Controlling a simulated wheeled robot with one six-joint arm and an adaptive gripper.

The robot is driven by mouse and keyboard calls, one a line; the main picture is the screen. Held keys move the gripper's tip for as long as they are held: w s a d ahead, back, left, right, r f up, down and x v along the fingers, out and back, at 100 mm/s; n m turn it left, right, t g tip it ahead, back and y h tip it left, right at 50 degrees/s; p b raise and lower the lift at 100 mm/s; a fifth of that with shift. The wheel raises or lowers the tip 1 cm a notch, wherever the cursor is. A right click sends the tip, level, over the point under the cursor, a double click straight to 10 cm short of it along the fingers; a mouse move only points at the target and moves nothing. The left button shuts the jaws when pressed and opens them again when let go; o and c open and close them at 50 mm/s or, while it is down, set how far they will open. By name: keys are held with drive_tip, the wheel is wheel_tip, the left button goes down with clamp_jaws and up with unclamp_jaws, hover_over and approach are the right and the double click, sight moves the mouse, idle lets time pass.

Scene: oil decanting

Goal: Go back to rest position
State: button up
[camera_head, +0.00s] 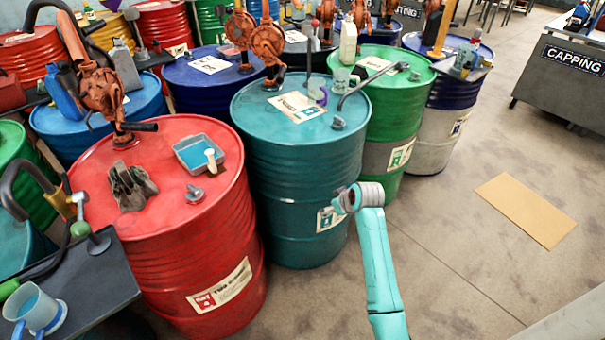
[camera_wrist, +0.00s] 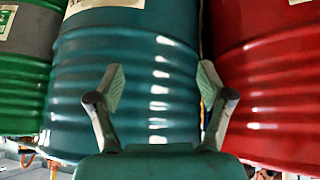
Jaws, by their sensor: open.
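My gripper (camera_wrist: 160,95) is open and empty in the wrist view, its two fingers spread apart in front of the teal drum (camera_wrist: 135,50). In the head view my teal arm rises from the lower right, and its wrist end is close to the front side of the teal drum (camera_head: 290,180). The gripper fingers cannot be made out in the head view. The red drum (camera_head: 215,260) is left of the teal one in the head view and on the right side in the wrist view (camera_wrist: 265,75).
A green drum (camera_head: 400,120) stands behind the teal one. A blue tray (camera_head: 205,152), gloves (camera_head: 130,187) and a hand pump (camera_head: 102,90) are on the red drum. A tan mat (camera_head: 525,208) lies on open floor at right, near the CAPPING bench (camera_head: 565,85).

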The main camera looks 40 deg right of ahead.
drive_tip(key=s+a+f+t, duration=0.2)
drive_tip(key=s+a+f, duration=0.2)
drive_tip(key=s+a, duration=0.6)
drive_tip(key=s+a+f+t, duration=0.1)
drive_tip(key=s+a+f, duration=0.3)
drive_tip(key=s+a, duration=0.55)
drive_tip(key=s+a+r+t, duration=0.2)
drive_tip(key=s+a+r, duration=0.2)
drive_tip(key=s+r, duration=0.6)
drive_tip(key=s+a+r+t+y, duration=0.1)
drive_tip(key=s+a+r, duration=0.3)
drive_tip(key=s+r, duration=0.6)
drive_tip(key=s+t, duration=0.1)
drive_tip(key=s, duration=0.3)
drive_tip(key=shift+s+a+r+t, duration=0.25)
drive_tip(key=shift+a+r+t, duration=0.05)
drive_tip(key=shift+a, duration=0.1)
